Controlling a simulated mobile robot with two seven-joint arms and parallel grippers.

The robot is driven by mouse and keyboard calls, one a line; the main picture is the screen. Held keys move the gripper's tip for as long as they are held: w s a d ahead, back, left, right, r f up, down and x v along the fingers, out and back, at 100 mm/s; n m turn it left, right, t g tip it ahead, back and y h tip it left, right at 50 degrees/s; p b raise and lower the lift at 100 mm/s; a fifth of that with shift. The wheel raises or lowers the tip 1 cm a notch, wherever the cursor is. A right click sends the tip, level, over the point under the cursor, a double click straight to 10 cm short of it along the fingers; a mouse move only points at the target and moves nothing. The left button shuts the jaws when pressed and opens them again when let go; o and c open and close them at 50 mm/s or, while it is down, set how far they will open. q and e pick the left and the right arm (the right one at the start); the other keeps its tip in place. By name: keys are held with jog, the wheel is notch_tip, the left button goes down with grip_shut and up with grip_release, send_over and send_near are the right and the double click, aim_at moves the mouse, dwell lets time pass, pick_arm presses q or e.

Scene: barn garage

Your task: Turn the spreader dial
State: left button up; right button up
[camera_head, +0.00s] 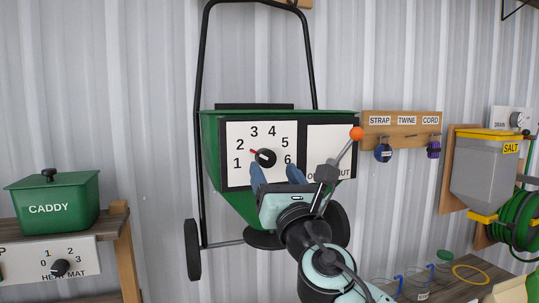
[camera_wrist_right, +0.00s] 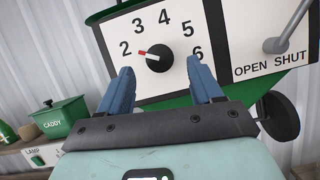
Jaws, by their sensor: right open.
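The green spreader (camera_head: 234,200) stands against the wall with a white number plate on its front. The dial (camera_wrist_right: 159,58) also shows in the right wrist view, beyond the fingertips. My right gripper (camera_head: 278,175) is open just below the dial, its blue fingers apart and apparently not touching it. In the right wrist view the open gripper (camera_wrist_right: 160,75) has nothing between its fingers. My left gripper is not in view.
A lever with an orange knob (camera_head: 356,133) rises at the right of the spreader, by the open/shut plate. A green caddy box (camera_head: 52,196) and a heat mat dial (camera_head: 60,267) are at left. A salt bin (camera_head: 481,172) and hose (camera_head: 515,222) are at right.

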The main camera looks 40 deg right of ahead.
aim_at(268, 160)
jog(key=p+x, duration=0.1)
jog(key=x, duration=0.3)
jog(key=c, duration=1.1)
jog(key=shift+o, duration=0.2)
